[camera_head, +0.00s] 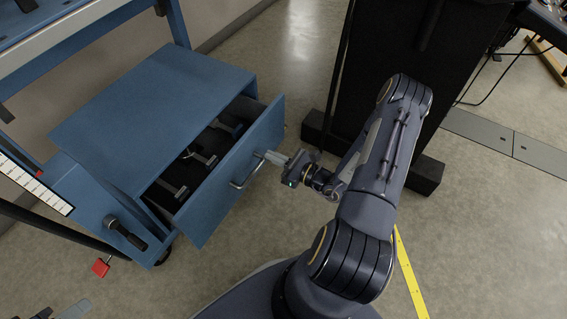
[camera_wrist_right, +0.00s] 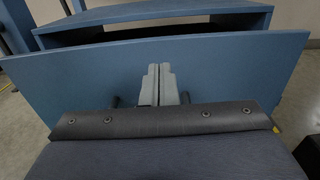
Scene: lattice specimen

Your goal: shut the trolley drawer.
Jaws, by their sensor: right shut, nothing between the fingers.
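The blue trolley (camera_head: 150,95) stands at the left in the head view. Its drawer (camera_head: 238,172) is pulled partly out, and metal tools lie inside it. A bar handle (camera_head: 247,171) is on the drawer front. My right gripper (camera_head: 264,155) is shut and empty, with its fingertips at the drawer front beside the handle. In the right wrist view the shut fingers (camera_wrist_right: 159,84) point at the blue drawer front (camera_wrist_right: 235,70), and the handle is mostly hidden behind the gripper body. I cannot tell whether the fingertips touch the front. My left gripper is not in view.
A black cabinet-like object (camera_head: 440,70) stands right of the trolley, close to my right arm. Yellow tape (camera_head: 410,275) marks the floor. The floor in front of the drawer is clear.

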